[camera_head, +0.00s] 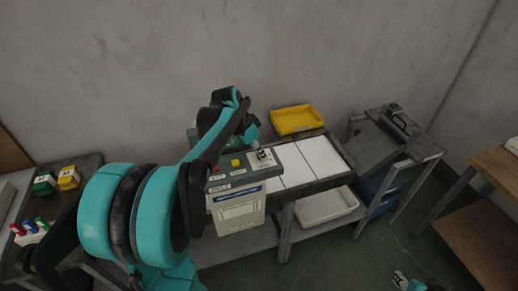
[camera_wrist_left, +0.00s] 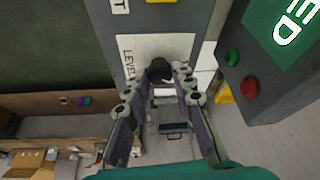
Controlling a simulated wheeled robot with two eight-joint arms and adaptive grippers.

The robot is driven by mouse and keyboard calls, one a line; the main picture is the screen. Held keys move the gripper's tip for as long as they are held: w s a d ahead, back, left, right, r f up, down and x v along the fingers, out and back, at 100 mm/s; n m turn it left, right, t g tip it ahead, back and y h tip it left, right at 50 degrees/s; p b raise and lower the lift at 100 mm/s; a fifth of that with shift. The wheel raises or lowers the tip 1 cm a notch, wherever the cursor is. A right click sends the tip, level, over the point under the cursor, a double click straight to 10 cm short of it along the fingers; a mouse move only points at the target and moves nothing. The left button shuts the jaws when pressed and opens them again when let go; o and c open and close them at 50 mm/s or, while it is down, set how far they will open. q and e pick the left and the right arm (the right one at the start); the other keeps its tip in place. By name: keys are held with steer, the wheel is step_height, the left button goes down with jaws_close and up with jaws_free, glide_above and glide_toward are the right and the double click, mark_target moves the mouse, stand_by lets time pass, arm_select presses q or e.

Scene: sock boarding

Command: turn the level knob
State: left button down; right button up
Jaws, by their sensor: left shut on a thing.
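The level knob (camera_wrist_left: 160,70) is a dark round knob on a white plate marked LEVEL (camera_wrist_left: 128,48) in the left wrist view. My left gripper (camera_wrist_left: 160,84) has its two fingers on either side of the knob and is shut on it. In the head view, my left gripper (camera_head: 257,146) reaches down onto the white plate (camera_head: 263,160) at the right end of the grey machine top (camera_head: 225,180). The knob is hidden or too small to make out there. Part of my right gripper (camera_head: 401,281) shows at the bottom edge; its jaws are unclear.
A yellow button (camera_head: 235,163) sits left of the plate. In the wrist view, green (camera_wrist_left: 232,57) and red (camera_wrist_left: 250,88) buttons are on a box close by at the right. A yellow tray (camera_head: 296,120) stands behind white boards (camera_head: 322,157). A cart (camera_head: 395,135) stands further right.

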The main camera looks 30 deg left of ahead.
arm_select(q)
steer(key=shift+a+m, duration=0.1)
steer(key=shift+m, duration=0.6)
steer(key=shift+h, duration=0.3)
steer(key=c, duration=1.3)
jaws_free()
steer(key=shift+r, duration=0.1)
steer(key=v, duration=1.1)
steer(key=shift+a+r, duration=0.1)
steer(key=shift+r, duration=0.3)
